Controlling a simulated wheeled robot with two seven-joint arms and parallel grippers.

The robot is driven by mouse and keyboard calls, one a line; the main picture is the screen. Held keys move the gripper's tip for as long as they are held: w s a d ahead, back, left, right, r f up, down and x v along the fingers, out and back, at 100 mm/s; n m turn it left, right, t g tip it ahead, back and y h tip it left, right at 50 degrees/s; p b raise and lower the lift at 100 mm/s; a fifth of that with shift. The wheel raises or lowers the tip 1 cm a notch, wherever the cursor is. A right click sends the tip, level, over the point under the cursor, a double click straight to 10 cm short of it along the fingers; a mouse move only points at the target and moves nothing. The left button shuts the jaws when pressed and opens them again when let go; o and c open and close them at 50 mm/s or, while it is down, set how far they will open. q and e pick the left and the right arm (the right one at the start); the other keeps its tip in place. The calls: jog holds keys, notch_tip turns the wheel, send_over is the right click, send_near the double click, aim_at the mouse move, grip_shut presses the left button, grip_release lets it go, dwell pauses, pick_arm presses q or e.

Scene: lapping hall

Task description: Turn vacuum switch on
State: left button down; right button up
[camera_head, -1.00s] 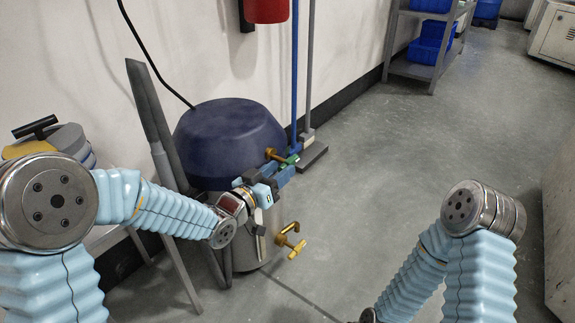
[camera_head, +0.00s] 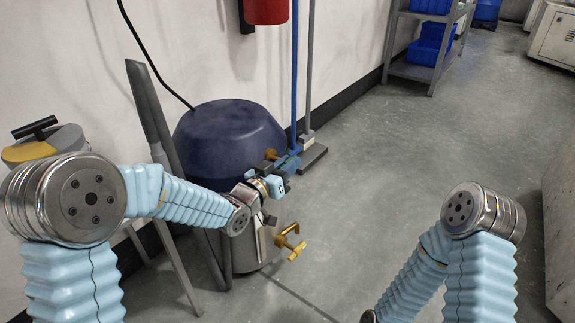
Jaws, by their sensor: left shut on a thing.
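The vacuum has a dark blue rounded lid (camera_head: 228,132) on a steel drum (camera_head: 243,250) and stands against the wall. My left gripper (camera_head: 290,163) reaches to the right side of the vacuum, just below the lid's rim. It is shut at the place where the small green switch showed earlier. The fingers now hide the switch, so its position cannot be read. A brass fitting (camera_head: 271,154) shows beside the fingers, and a brass latch (camera_head: 291,243) sticks out lower on the drum. My right arm is at the lower right, with its gripper out of the frame.
A grey tube (camera_head: 150,110) leans left of the vacuum. A blue-handled pole (camera_head: 294,70) and a grey broom (camera_head: 312,156) stand behind it. A red container (camera_head: 266,10) hangs on the wall. A shelf (camera_head: 412,68) holds blue bins. The floor to the right is clear.

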pick_arm(q)
jog(key=shift+r+g+p, duration=0.25)
jog(key=shift+g+p, duration=0.05)
jog(key=shift+p, duration=0.45)
jog(key=g+y+p, duration=0.5)
jog(key=g+p, duration=0.1)
jog(key=p, duration=0.7)
jog(key=shift+r+g, duration=0.15)
jog(key=shift+g, duration=0.25)
jog(key=shift+w+f+g+y+p, duration=0.1)
jog(key=shift+f+g+y+p, duration=0.2)
jog(key=shift+g+y+p, duration=0.65)
jog(key=shift+h, duration=0.25)
jog(key=c, duration=1)
grip_release()
jog(key=shift+c, duration=0.2)
